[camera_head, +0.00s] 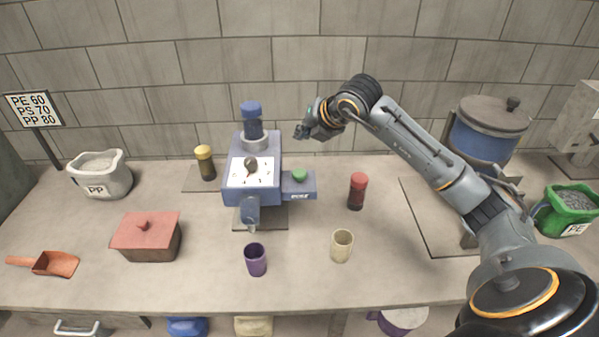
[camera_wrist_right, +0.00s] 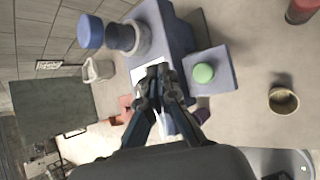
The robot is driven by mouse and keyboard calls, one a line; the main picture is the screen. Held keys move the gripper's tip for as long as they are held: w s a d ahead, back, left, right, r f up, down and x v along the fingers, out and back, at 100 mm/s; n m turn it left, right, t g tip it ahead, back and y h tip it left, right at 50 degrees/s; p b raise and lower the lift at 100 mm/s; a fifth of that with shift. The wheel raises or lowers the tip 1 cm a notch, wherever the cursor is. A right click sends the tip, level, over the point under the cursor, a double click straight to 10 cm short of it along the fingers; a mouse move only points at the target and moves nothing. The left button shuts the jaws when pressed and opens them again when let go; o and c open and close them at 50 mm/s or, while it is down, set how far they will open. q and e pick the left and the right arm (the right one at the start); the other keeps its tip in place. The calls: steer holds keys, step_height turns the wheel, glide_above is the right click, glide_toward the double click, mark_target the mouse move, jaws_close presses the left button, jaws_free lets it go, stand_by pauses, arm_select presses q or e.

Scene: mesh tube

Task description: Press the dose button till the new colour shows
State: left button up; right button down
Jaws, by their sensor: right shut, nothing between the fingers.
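The blue dosing machine (camera_head: 233,192) stands at the middle of the table. Its green dose button (camera_head: 300,175) sits on a side box at its right, and it also shows in the right wrist view (camera_wrist_right: 203,73). A blue-capped bottle (camera_head: 252,118) stands upside down on top of the machine. A white dial face (camera_head: 240,176) is on its front, above a spout (camera_head: 251,209). My right gripper (camera_head: 302,132) is shut and empty, raised above the button and apart from it. In the wrist view its fingertips (camera_wrist_right: 158,74) lie left of the button. My left gripper is not in view.
A purple cup (camera_head: 255,260) and a cream cup (camera_head: 342,246) stand in front. A red lidded box (camera_head: 146,237) and an orange scoop (camera_head: 55,264) lie further left.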

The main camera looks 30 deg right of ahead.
steer(key=b, duration=0.4)
glide_above(297, 170)
steer(key=s, duration=0.2)
step_height(297, 170, down, 8)
steer(key=shift+d+r, duration=0.1)
steer(key=shift+r, duration=0.05)
steer(key=shift+f+b, duration=0.55)
steer(key=shift+b, duration=0.2)
steer(key=shift+f, duration=0.1)
steer(key=shift+f+b, duration=0.35)
steer(key=shift+b, duration=0.25)
steer(key=shift+f+b, duration=0.8)
steer(key=shift+b, duration=0.05)
stand_by(0.9)
steer(key=shift+r, duration=0.15)
steer(key=shift+r+p, duration=0.65)
steer(key=shift+r, duration=0.45)
steer(key=shift+r+p, duration=1.4)
steer(key=shift+r, duration=1.1)
